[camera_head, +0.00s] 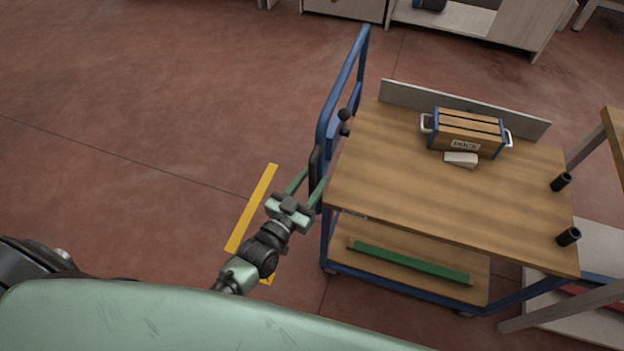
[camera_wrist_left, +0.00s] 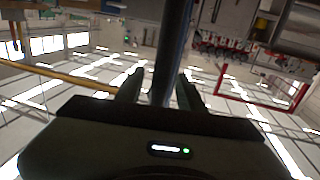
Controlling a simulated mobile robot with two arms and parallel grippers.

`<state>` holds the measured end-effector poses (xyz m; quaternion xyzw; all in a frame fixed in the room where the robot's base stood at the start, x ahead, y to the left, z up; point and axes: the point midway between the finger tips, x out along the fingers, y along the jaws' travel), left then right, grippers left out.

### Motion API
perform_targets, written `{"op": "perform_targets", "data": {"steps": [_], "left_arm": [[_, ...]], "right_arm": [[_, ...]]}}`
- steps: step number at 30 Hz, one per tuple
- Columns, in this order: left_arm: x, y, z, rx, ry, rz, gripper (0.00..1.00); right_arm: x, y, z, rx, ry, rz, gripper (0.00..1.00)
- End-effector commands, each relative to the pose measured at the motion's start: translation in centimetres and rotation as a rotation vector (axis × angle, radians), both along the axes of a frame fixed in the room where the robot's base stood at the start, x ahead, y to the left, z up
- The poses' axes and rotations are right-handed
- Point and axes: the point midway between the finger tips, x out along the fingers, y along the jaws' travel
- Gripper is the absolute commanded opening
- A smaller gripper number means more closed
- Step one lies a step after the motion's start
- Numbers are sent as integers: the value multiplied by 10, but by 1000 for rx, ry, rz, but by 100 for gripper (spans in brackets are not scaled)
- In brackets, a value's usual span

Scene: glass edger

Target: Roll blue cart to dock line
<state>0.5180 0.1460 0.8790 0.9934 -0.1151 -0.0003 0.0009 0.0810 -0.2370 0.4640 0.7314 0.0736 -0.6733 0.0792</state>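The blue cart (camera_head: 450,190) has a wooden top, a lower shelf and a blue frame. Its blue push handle (camera_head: 345,85) rises at the left end, with a dark grip (camera_head: 315,172) on its near part. My left gripper (camera_head: 314,176) is at this grip, its fingers apart on either side of it. In the left wrist view a dark bar (camera_wrist_left: 172,50) runs between the spread fingers (camera_wrist_left: 158,78), with a gap visible on the left side. A yellow floor line (camera_head: 252,207) lies left of the cart, partly hidden by my left arm. My right gripper is not in view.
A blue-and-wood crate (camera_head: 467,134) with a label and a pale block (camera_head: 461,160) sit on the cart top. A green bar (camera_head: 410,262) lies on the lower shelf. Another table (camera_head: 613,130) stands close at the right. The floor left of the cart is clear.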

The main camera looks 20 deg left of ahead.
Motion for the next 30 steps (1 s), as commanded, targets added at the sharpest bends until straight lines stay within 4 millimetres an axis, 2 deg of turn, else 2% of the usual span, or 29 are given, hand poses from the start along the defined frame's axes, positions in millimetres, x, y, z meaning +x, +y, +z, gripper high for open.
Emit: {"op": "perform_targets", "data": {"steps": [1,3,4,30], "left_arm": [[0,0,0,0,0,0,23],[0,0,0,0,0,0,3],[0,0,0,0,0,0,0],[-1,0,0,0,0,0,0]], "right_arm": [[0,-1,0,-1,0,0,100],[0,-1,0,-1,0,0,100],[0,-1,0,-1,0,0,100],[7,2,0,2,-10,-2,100]]}}
